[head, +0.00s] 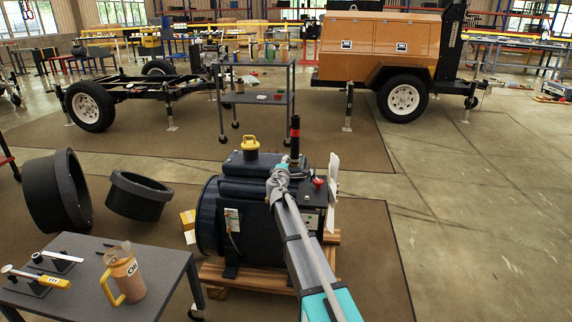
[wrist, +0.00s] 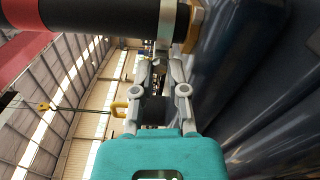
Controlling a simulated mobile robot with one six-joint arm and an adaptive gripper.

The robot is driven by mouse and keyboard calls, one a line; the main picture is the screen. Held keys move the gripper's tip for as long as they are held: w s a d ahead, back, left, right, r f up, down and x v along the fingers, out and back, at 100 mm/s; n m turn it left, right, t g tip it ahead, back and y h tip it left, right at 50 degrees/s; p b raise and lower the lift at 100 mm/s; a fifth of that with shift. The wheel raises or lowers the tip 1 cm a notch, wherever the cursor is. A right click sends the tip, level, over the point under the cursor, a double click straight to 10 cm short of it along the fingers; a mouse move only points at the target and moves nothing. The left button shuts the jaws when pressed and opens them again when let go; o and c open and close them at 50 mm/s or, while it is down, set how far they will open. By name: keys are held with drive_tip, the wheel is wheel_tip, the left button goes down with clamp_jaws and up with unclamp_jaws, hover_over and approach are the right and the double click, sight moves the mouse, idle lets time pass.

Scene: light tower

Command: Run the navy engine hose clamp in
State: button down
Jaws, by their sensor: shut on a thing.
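The navy engine (head: 262,190) sits on a wooden pallet in the middle of the head view. A black hose with a red upper part (head: 295,135) stands upright on its top; the hose also shows across the top of the wrist view (wrist: 100,18). A silver hose clamp (wrist: 174,25) goes around the hose's end, beside a brass-coloured fitting (wrist: 196,25). My gripper (head: 279,180) is at the engine's top near the hose's foot. In the wrist view its grey fingers (wrist: 160,62) are shut at the clamp's side, apparently on its screw, which they mostly hide.
A yellow-topped part (head: 250,145) stands on the engine left of the hose. A grey table (head: 95,305) with tools and a jug is at lower left. The right floor is clear.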

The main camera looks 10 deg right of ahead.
drive_tip(key=m, duration=0.6)
drive_tip(key=shift+s+d+f, duration=0.1)
drive_tip(key=shift+s, duration=0.05)
drive_tip(key=shift+m, duration=0.3)
drive_tip(key=c, duration=0.7)
unclamp_jaws()
drive_tip(key=shift+o, duration=0.2)
drive_tip(key=v, duration=0.8)
